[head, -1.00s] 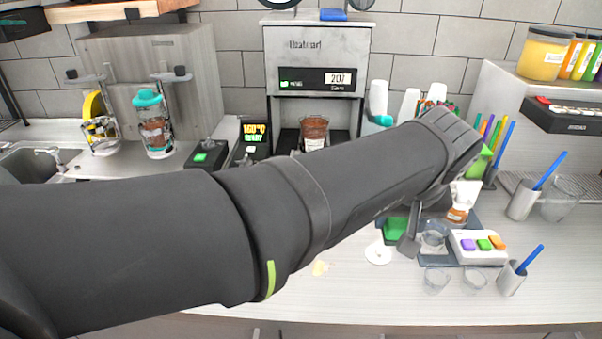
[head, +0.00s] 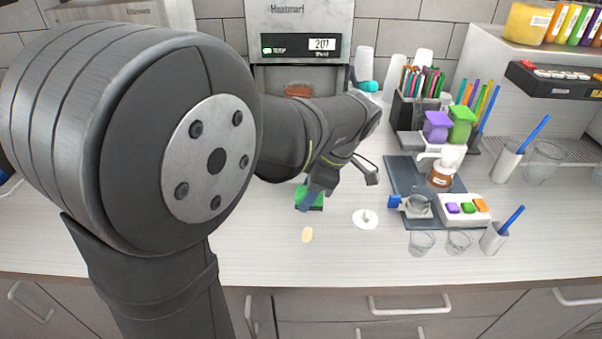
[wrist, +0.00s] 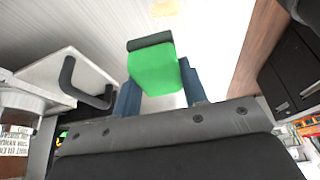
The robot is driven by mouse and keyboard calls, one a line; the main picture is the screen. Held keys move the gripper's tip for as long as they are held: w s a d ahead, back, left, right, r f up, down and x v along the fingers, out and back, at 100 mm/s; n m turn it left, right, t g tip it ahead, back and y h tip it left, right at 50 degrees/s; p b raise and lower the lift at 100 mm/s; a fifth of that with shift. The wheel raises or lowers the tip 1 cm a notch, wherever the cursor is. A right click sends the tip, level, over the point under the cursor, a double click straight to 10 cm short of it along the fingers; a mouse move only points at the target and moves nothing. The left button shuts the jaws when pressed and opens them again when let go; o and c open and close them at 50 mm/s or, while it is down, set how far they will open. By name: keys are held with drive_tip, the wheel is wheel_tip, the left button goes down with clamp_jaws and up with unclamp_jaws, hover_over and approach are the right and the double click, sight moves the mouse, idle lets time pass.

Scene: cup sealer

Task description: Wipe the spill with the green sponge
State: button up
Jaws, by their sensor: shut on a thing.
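The green sponge (head: 301,194) is between the blue fingers of my gripper (head: 313,198), which is shut on it. In the wrist view the sponge (wrist: 152,70) shows bright green with a dark strip along its far edge, between the fingers. The spill is a small pale yellow patch (head: 307,234) on the white counter, a little in front of the sponge in the head view. It also shows at the top edge of the wrist view (wrist: 166,8). The sponge appears apart from the spill; its exact height above the counter is hard to tell.
A white round lid (head: 366,219) lies right of the spill. A dark tray (head: 400,174) with a bottle and a button box (head: 466,208) stands further right, with clear cups (head: 421,243) in front. The counter around the spill is otherwise clear.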

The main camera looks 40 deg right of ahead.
sight(302, 226)
drive_tip(key=shift+w+a+f+n, duration=0.2)
drive_tip(key=shift+w+f+n, duration=0.1)
drive_tip(key=shift+w+n, duration=0.1)
drive_tip(key=shift+f, duration=3.4)
drive_tip(key=shift+s+f, duration=0.1)
drive_tip(key=shift+f, duration=0.6)
drive_tip(key=shift+s+a, duration=0.6)
drive_tip(key=shift+a, duration=0.05)
drive_tip(key=shift+c, duration=0.3)
drive_tip(key=shift+s+a+r, duration=0.1)
drive_tip(key=shift+s+a, duration=0.65)
drive_tip(key=shift+s, duration=0.05)
drive_tip(key=shift+w+d+r, duration=0.1)
drive_tip(key=shift+w+d, duration=1.2)
drive_tip(key=shift+d, duration=0.35)
drive_tip(key=shift+s, duration=0.3)
drive_tip(key=shift+s+a, duration=1.05)
drive_tip(key=shift+a, duration=0.05)
drive_tip(key=shift+w+d+f, duration=0.2)
drive_tip(key=shift+w+d, duration=0.65)
drive_tip(key=shift+w, duration=0.05)
drive_tip(key=shift+w+d+r, duration=0.25)
drive_tip(key=shift+w+d, duration=0.1)
drive_tip(key=shift+d, duration=0.05)
drive_tip(key=shift+a+r, duration=0.1)
drive_tip(key=shift+r, duration=3.85)
